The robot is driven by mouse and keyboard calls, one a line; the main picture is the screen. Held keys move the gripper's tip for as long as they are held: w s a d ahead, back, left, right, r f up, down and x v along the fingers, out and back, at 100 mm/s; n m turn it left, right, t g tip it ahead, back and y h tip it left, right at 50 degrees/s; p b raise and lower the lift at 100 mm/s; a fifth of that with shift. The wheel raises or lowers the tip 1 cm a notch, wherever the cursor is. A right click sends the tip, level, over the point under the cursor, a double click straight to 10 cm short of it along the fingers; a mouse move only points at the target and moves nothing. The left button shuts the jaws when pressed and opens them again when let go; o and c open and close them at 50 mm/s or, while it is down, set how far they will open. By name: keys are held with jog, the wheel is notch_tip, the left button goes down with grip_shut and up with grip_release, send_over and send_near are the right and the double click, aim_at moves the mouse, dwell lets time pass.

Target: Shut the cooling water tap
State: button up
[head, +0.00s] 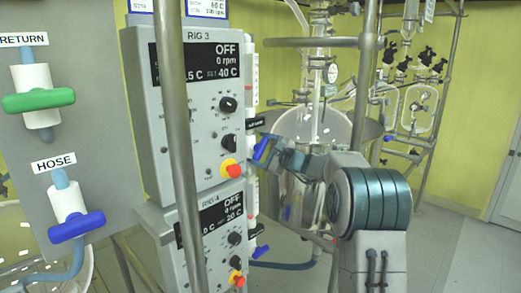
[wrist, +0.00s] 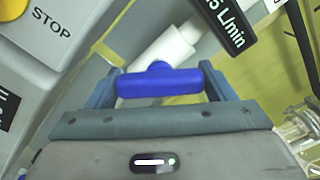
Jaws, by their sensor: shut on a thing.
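A blue tap handle (wrist: 160,83) sits between the two fingers of my gripper (wrist: 162,88) in the wrist view, with a finger at each end of it. A white pipe body (wrist: 163,52) rises behind the handle. In the head view this blue handle (head: 261,148) is on the slim white meter column beside the RIG 3 box, and my gripper (head: 270,149) reaches it from the right. The handle looks tilted in the head view. The fingers partly hide its ends, and I cannot tell its exact turn against the pipe.
Below is RIG 4 (head: 210,235), with another blue handle (head: 260,252). Green RETURN (head: 38,101) and blue HOSE (head: 76,226) taps are far left. A glass reactor (head: 312,125) stands behind my arm.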

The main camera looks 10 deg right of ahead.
jog(key=m+p, duration=0.2)
jog(key=m, duration=0.3)
jog(key=shift+m, duration=0.3)
jog(key=shift+m+p, duration=1.35)
jog(key=shift+m, duration=0.85)
jog(key=shift+f, duration=0.1)
jog(key=o, duration=1)
jog(key=shift+a, duration=0.1)
jog(key=b+v, duration=0.2)
jog(key=v, duration=1.2)
